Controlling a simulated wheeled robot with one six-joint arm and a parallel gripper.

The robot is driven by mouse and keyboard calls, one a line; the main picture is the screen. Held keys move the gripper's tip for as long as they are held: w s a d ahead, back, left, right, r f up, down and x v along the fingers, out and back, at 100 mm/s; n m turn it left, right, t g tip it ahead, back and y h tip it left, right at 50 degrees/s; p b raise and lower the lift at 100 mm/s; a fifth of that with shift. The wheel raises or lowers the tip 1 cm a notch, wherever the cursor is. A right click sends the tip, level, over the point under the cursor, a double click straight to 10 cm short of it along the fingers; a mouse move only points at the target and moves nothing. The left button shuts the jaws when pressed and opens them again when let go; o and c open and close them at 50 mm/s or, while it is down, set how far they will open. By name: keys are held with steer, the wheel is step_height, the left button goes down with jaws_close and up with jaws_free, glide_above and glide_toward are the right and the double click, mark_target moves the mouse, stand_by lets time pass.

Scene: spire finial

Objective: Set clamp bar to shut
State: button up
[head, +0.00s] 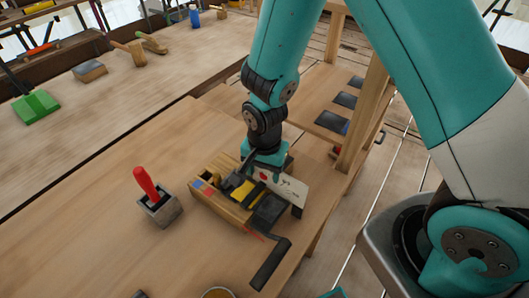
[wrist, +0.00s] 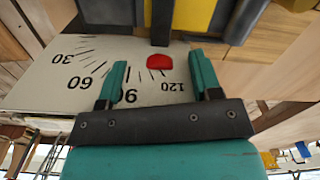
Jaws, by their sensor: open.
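A wooden fixture (head: 225,207) stands on the workbench with a yellow block (head: 246,190) and dark metal parts on it. A black handle (head: 270,263) sticks out at its front right. I cannot tell for certain which dark part is the clamp bar. A white dial plate (head: 292,189) is on the fixture's right side; in the wrist view the plate (wrist: 62,72) shows numbers from 30 to 120 and a red mark (wrist: 159,62). My gripper (head: 264,162) is over the fixture's far side. In the wrist view my gripper (wrist: 160,78) is open and empty, its fingers in front of the plate.
A red-handled tool (head: 146,183) stands in a grey block (head: 160,209) left of the fixture. The bench between them and to the left is clear. A wooden post (head: 366,115) rises at the right. A green block (head: 36,105) and tools lie on the far bench.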

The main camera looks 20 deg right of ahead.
mark_target(265, 172)
step_height(265, 172, up, 17)
steer(key=b, duration=0.1)
stand_by(0.6)
steer(key=s+a+r+n+y, duration=0.1)
steer(key=s+r+n+y, duration=0.1)
steer(key=s+r+n, duration=0.2)
steer(key=s+r+n+y, duration=0.2)
steer(key=s+r+n, duration=0.2)
steer(key=s+n, duration=0.7)
steer(key=shift+a+n, duration=0.35)
steer(key=shift+n, duration=0.15)
